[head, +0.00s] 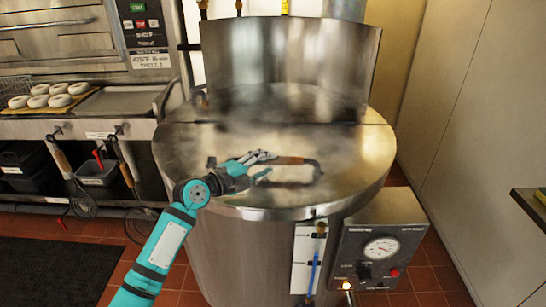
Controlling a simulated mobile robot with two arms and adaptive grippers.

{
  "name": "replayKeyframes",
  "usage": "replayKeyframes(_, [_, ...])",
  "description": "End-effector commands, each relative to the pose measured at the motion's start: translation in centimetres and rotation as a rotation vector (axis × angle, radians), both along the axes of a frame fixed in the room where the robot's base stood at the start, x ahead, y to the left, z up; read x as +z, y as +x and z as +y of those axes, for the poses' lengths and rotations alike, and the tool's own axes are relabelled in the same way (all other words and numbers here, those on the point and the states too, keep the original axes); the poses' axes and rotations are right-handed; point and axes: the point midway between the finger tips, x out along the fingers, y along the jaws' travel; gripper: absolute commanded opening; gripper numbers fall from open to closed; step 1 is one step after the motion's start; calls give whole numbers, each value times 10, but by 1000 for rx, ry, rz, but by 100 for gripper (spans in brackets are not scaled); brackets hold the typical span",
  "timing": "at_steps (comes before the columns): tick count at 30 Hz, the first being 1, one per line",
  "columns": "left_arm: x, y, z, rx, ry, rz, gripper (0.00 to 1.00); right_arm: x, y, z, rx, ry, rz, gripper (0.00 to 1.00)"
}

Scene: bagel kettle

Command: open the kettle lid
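The kettle (265,255) is a large round steel drum in the middle of the head view. Its steel lid (345,145) lies flat and closed over the front part of the top. A lid handle (290,160) with a brown grip and dark curved ends sits on the lid. My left gripper (269,164) is over the left part of the handle, its fingers apart near the brown grip. It hides part of the handle, and I cannot tell whether it touches it. My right gripper is not in view.
A tall curved steel panel (290,60) stands at the kettle's back. A control box (380,245) with a gauge is on its front right. An oven (60,35) and a counter with several bagels (60,88) are at left. A cabinet wall (480,130) closes the right side.

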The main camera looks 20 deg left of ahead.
Motion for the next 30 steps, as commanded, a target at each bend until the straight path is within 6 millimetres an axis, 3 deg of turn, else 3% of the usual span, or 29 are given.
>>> replayKeyframes(6, [-3,23,-13,0,-2,0,34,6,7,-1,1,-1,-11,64])
replayKeyframes(17, [-5,27,-16,0,0,0,34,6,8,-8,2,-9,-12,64])
replayKeyframes(25, [-5,27,-15,0,0,1,1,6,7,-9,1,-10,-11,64])
replayKeyframes(30, [-6,27,-15,0,1,2,0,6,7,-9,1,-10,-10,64])
